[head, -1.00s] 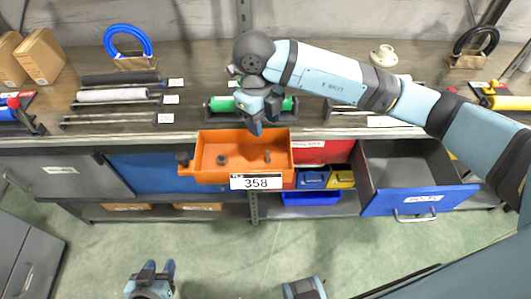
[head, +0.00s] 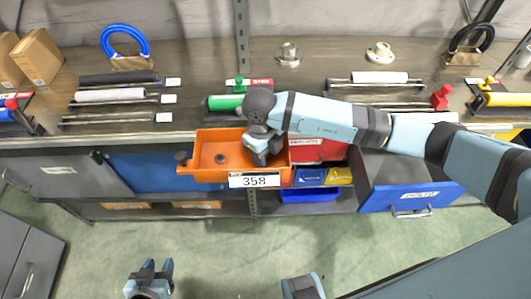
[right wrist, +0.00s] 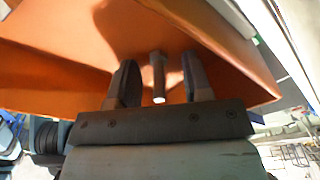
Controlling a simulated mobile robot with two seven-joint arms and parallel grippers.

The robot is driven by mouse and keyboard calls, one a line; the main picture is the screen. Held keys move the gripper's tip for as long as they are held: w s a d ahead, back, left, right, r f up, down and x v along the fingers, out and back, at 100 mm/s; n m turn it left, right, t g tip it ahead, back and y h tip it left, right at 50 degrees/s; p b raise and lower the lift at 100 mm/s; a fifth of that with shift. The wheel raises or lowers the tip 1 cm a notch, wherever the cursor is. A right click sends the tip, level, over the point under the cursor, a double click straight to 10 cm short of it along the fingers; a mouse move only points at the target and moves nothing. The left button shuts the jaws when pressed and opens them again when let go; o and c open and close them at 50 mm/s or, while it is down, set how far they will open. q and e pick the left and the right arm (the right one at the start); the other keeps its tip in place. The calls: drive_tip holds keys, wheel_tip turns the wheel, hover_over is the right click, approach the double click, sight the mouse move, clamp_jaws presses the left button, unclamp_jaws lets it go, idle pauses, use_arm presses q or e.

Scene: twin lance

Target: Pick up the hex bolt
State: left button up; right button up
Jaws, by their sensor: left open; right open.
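The hex bolt (right wrist: 157,75) is a small grey metal bolt in the orange bin (head: 205,172), which carries the label 358. In the right wrist view the bolt lies between the two dark fingers of my right gripper (right wrist: 160,82), with a visible gap on each side. In the head view my right gripper (head: 262,159) reaches down into the right part of the bin and hides the bolt. It is open. My left gripper (head: 155,268) is open and empty, low over the floor, away from the bin.
An open blue-fronted drawer (head: 412,197) is to the right. Behind, the workbench (head: 200,75) holds rods and a green roller (head: 222,103).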

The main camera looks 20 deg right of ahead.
clamp_jaws()
idle(0.3)
